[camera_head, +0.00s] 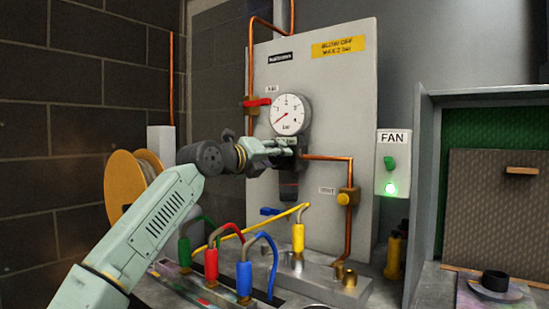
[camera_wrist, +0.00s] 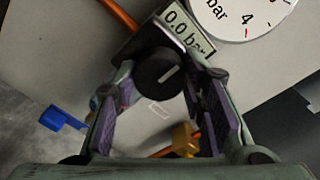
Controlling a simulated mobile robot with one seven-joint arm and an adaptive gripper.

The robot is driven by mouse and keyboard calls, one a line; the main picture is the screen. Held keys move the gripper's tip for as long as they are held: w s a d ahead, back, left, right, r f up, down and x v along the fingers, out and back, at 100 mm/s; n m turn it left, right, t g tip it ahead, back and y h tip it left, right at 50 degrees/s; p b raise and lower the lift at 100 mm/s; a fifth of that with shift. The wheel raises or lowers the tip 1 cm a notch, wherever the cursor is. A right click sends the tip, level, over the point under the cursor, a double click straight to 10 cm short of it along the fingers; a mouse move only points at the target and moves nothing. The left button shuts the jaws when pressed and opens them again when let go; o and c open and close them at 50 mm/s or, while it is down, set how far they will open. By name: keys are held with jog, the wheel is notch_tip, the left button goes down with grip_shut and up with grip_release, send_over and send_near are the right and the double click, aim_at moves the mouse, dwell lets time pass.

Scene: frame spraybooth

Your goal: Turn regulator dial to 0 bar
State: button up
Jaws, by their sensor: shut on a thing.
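The black regulator dial (camera_wrist: 158,68) shows in the wrist view, a round knob with a short white mark on its face. My gripper (camera_wrist: 158,84) is shut on it, with purple-padded fingers on either side of the knob. A small readout (camera_wrist: 186,30) beside the dial reads 0.0 bar. In the head view, my gripper (camera_head: 291,149) reaches the panel just below the white round pressure gauge (camera_head: 289,114), and the dial is hidden behind the fingers. The gauge's red needle points to the lower left.
The grey panel (camera_head: 345,90) carries copper pipes, a red-handled valve (camera_head: 257,103) and a yellow knob (camera_head: 344,198). A fan switch box (camera_head: 393,163) with a lit green lamp is at right. Coloured hose fittings (camera_head: 211,264) stand below my arm.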

jog(key=shift+r, duration=0.1)
jog(key=o, duration=1.2)
jog(key=shift+c, duration=0.2)
jog(key=v, duration=1.2)
